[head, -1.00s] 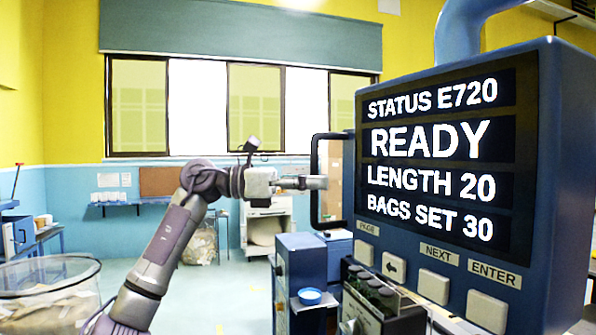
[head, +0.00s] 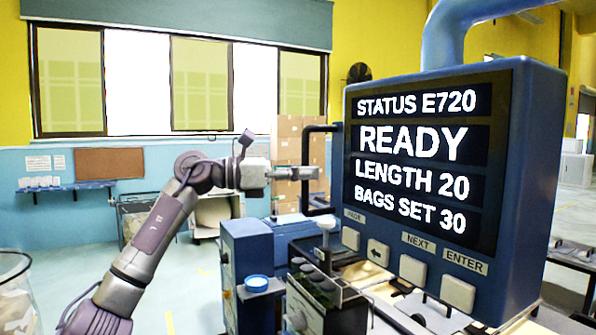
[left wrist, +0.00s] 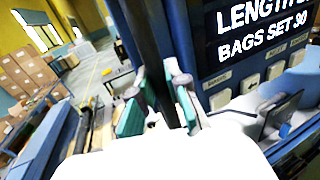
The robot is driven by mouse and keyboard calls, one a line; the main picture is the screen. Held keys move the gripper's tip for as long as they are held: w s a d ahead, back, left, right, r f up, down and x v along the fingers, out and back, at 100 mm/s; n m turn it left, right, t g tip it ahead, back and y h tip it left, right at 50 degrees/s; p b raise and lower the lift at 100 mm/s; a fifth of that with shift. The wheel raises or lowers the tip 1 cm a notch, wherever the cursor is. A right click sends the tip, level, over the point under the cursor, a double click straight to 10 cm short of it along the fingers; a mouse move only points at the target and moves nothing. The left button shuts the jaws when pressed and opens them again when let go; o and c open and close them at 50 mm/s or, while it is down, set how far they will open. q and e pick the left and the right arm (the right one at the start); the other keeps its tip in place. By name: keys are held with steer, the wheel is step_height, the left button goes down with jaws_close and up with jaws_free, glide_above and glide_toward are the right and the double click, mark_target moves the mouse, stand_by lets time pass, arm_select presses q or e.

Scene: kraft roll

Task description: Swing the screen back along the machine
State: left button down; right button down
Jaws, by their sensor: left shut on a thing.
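The screen (head: 410,160) is a blue box on a thick curved blue pipe (head: 480,25). Its lit black face reads STATUS E720, READY, LENGTH 20, BAGS SET 30, with a row of buttons below. A dark bar handle (head: 305,160) stands out from its left edge. In the left wrist view, the teal-padded fingers of my left gripper (left wrist: 158,108) are on either side of the dark handle (left wrist: 150,65), beside the screen (left wrist: 255,35). My right gripper is not in view.
Stacked cardboard boxes (head: 300,140) stand behind the handle. Open floor (head: 185,280) lies left of the cabinet.

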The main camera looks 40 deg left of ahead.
arm_select(q)
steer(key=c, duration=1.6)
jaws_free()
steer(key=shift+a+r, duration=0.1)
steer(key=shift+r, duration=0.2)
steer(key=o, duration=0.5)
steer(key=w, duration=0.1)
steer(key=w+d, duration=0.1)
steer(key=shift+w+f, duration=0.35)
steer(key=shift+c, duration=0.2)
steer(key=shift+s+a, duration=0.1)
steer(key=shift+s, duration=0.15)
steer(key=v, duration=1.1)
steer(key=shift+a, duration=0.25)
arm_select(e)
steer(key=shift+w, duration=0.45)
arm_select(q)
steer(key=shift+s, duration=0.2)
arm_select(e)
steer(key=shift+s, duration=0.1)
